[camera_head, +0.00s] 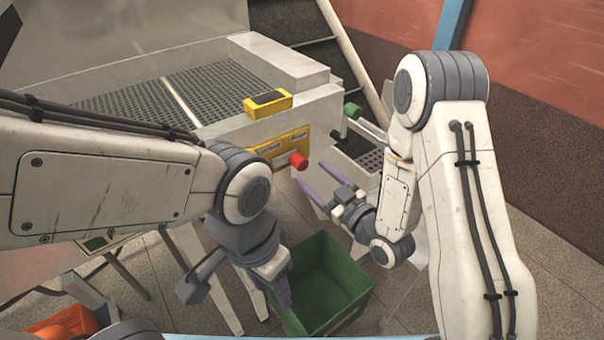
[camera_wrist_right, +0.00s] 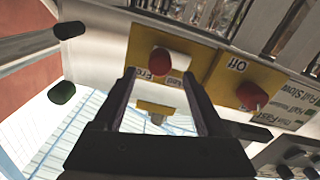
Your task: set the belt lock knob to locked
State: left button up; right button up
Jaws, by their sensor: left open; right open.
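A red knob (camera_head: 298,160) sticks out of a yellow plate (camera_head: 270,150) on the machine's front; the plate's small lettering is hard to read, and its pointing direction is not clear. In the right wrist view a red knob (camera_wrist_right: 162,60) on a yellow plate (camera_wrist_right: 150,38) shows between the finger tips. A second red knob (camera_wrist_right: 252,96) is to its right, on a plate reading "Off". My left gripper (camera_head: 288,310) is open and low, by the green bin.
A green bin (camera_head: 345,275) stands on the floor below the machine. A yellow box (camera_head: 268,103) sits on the machine's edge. A green-tipped handle (camera_head: 352,110) juts out right of the plate. The mesh-topped machine (camera_head: 215,128) fills the upper left.

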aim_at(304, 165)
jog(key=shift+b+x, duration=1.55)
jog(key=shift+b, duration=1.2)
jog(key=shift+p+x, duration=0.45)
jog(key=shift+x, duration=0.55)
jog(key=shift+w+a+r, duration=0.1)
jog(key=shift+w+a, duration=0.15)
jog(key=shift+w, duration=0.1)
grip_shut()
